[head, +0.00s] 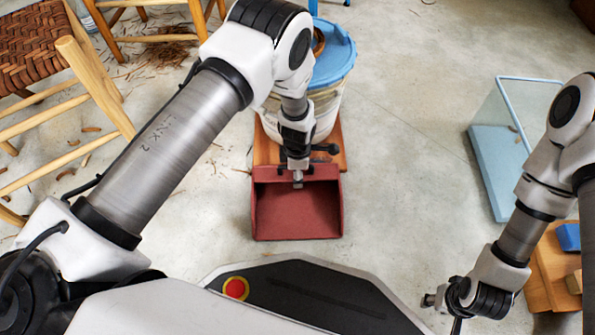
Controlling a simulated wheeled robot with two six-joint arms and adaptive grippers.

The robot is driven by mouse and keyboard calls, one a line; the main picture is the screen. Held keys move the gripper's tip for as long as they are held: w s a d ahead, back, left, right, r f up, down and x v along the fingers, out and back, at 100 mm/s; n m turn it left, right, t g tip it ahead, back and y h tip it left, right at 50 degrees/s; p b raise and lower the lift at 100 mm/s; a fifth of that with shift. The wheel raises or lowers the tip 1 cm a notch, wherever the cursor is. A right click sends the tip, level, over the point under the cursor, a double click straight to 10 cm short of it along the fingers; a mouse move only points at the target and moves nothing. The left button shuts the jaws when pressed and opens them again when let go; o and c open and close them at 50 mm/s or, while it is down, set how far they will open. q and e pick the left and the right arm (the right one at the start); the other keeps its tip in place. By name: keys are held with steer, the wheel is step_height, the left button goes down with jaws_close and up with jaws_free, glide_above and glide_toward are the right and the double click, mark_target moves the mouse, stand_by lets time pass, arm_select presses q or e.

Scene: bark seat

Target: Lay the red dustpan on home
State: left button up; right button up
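The red dustpan (297,215) is in the middle of the head view, in front of the wooden board and the bucket, with its open side toward me. My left gripper (297,180) points down at the dustpan's back edge and overlaps it. The gripper's own links hide the handle area, so I cannot tell whether the fingers are closed on it, or whether the dustpan touches the floor. My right gripper (447,306) is low at the right, well apart from the dustpan; its fingers are too small and dark to read. Nothing in view is marked as home.
A bucket (326,100) with a blue lid (335,60) stands on the wooden board (264,150). A light-blue clear-walled bin (490,165) and a wooden tray (548,265) with a blue block (568,237) are at right. A woven chair (35,45) and bark scraps lie left.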

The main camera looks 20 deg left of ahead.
arm_select(q)
steer(key=shift+f, duration=0.3)
arm_select(e)
steer(key=shift+f, duration=0.3)
arm_select(q)
steer(key=o, duration=1.4)
arm_select(e)
steer(key=shift+r, duration=0.1)
arm_select(q)
steer(key=shift+o, duration=1.3)
steer(key=shift+r, duration=0.1)
steer(key=shift+r+p, duration=2.4)
steer(key=shift+r, duration=1.05)
arm_select(e)
steer(key=shift+r, duration=2.6)
